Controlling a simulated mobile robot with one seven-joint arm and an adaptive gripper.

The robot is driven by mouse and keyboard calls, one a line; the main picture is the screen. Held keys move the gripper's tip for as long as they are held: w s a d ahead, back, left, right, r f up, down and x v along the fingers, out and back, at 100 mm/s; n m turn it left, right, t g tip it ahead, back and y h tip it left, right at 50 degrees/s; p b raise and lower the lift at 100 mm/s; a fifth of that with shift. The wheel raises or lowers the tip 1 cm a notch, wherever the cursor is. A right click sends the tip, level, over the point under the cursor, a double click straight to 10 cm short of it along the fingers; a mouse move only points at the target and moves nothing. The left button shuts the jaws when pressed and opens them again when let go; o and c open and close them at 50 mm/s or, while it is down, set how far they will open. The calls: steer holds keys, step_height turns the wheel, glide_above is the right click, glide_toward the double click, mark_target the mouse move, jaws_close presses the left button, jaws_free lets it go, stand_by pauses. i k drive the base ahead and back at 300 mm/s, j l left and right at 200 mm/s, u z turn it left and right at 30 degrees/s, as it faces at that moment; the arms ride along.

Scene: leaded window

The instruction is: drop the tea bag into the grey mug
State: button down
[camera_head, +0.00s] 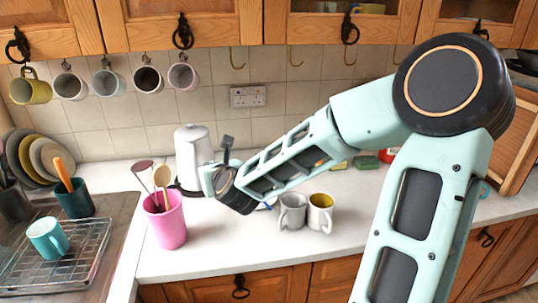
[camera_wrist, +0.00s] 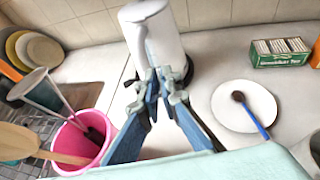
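The grey mug (camera_head: 292,212) stands on the white counter, left of a mug with a yellow inside (camera_head: 321,211). A grey edge at the lower right of the wrist view may be a mug, cut off. A green box (camera_wrist: 281,52) holds a row of pale tea bags (camera_wrist: 280,45) at the back right of the wrist view. No single loose tea bag can be made out. My gripper (camera_wrist: 161,78) is above the counter in front of the white kettle (camera_wrist: 153,36). Its fingertips come together, with nothing visible between them. In the head view its fingers are mostly hidden.
A pink pot (camera_head: 165,218) with utensils stands left of my gripper. A white plate (camera_wrist: 227,111) with a blue-handled spoon (camera_wrist: 252,116) lies to the right. Mugs hang on the tiled wall. A rack with a teal mug (camera_head: 48,237) is far left. The front counter is clear.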

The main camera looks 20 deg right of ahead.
mark_target(289, 221)
steer(key=k, duration=0.5)
steer(key=k+u, duration=0.15)
steer(key=u, duration=0.75)
steer(key=k+l+u, duration=0.1)
steer(key=l+u, duration=0.15)
steer(key=l, duration=0.25)
steer(key=k+l, duration=0.1)
steer(key=l, duration=0.8)
steer(key=k, duration=0.05)
